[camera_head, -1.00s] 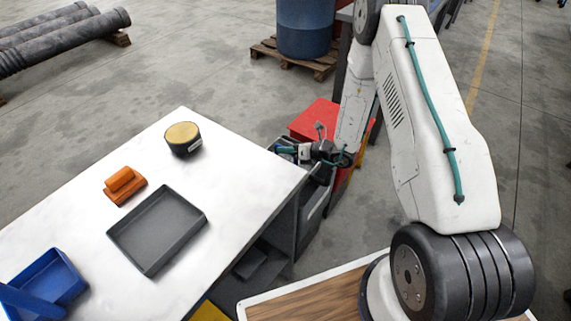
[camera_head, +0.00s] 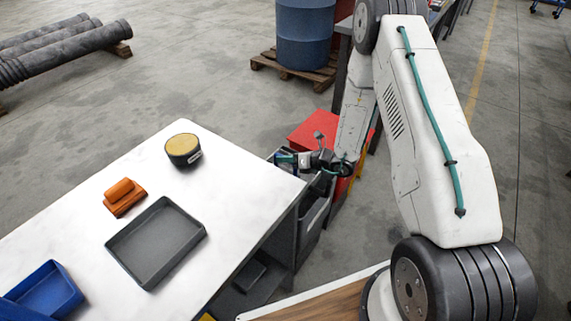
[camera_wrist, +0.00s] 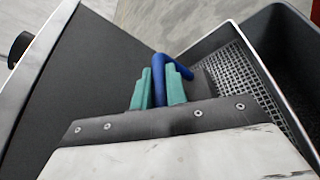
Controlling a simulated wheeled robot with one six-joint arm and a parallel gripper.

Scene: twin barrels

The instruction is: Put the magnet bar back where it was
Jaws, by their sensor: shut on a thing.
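My gripper (camera_wrist: 160,88) is shut on a blue bent bar (camera_wrist: 159,72), which I take to be the magnet bar. In the wrist view the bar stands between the teal fingers and its upper part bends right, towards a grey crate (camera_wrist: 300,125). Its lower part is hidden by the fingers and my wrist. In the head view my gripper (camera_head: 285,159) is small, at the far right corner of the white table (camera_head: 100,250), over or beside the grey crates (camera_head: 312,215). Whether the bar touches a crate, I cannot tell.
On the table are a round dark tub with a yellowish top (camera_head: 183,150), an orange block (camera_head: 123,197), a grey tray (camera_head: 156,243) and a blue bin (camera_head: 45,292). A red box (camera_head: 318,128) stands behind the crates. A blue barrel (camera_head: 305,35) stands on a pallet farther back.

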